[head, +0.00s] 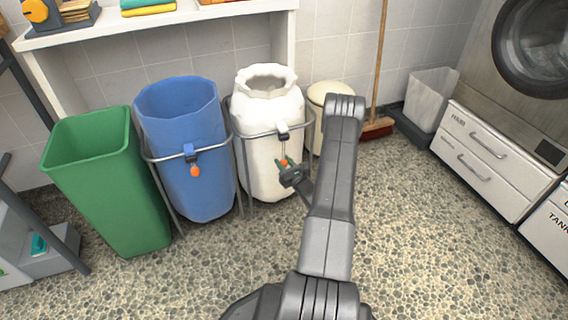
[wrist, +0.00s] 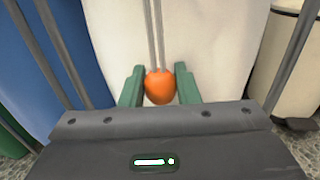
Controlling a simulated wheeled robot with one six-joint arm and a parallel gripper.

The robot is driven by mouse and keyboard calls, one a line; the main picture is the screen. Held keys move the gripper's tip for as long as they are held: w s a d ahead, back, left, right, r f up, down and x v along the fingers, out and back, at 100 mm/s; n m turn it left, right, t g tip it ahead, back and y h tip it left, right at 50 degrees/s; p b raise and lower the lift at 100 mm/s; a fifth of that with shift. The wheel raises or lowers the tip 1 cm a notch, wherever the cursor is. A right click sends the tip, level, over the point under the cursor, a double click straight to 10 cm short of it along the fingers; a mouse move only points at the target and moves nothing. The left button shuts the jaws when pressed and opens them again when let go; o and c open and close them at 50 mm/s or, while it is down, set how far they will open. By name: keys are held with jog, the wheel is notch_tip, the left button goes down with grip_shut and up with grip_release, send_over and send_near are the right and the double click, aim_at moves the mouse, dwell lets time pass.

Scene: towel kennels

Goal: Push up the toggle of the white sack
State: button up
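The white sack (head: 268,160) hangs upright in a grey metal frame, its mouth gathered into a ruffled, partly open neck. Its dark toggle (head: 283,130) sits at the front near the frame's rail. Cords (wrist: 155,35) run down from the toggle to an orange ball (wrist: 160,88). The ball also shows in the head view, well below the toggle. My gripper (head: 287,168) is in front of the sack, below the toggle. The toggle is outside the wrist view.
A blue sack (head: 185,120) with its own toggle and orange ball hangs just left, its mouth wide open. A green bin (head: 105,180) stands farther left. A cream bin (head: 318,98) and a broom (head: 378,125) are to the right. The floor (head: 430,240) in front is clear.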

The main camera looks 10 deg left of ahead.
grip_shut()
jog(key=shift+f+b, duration=1.05)
jog(key=o, duration=0.8)
grip_release()
jog(key=shift+f, duration=0.1)
jog(key=shift+o, duration=0.2)
jog(key=shift+s+d+r+p, duration=0.2)
jog(key=shift+s+d+p, duration=0.1)
jog(key=shift+s+d, duration=0.1)
jog(key=p+v, duration=0.3)
jog(key=v, duration=0.9)
jog(key=shift+s+d, duration=0.3)
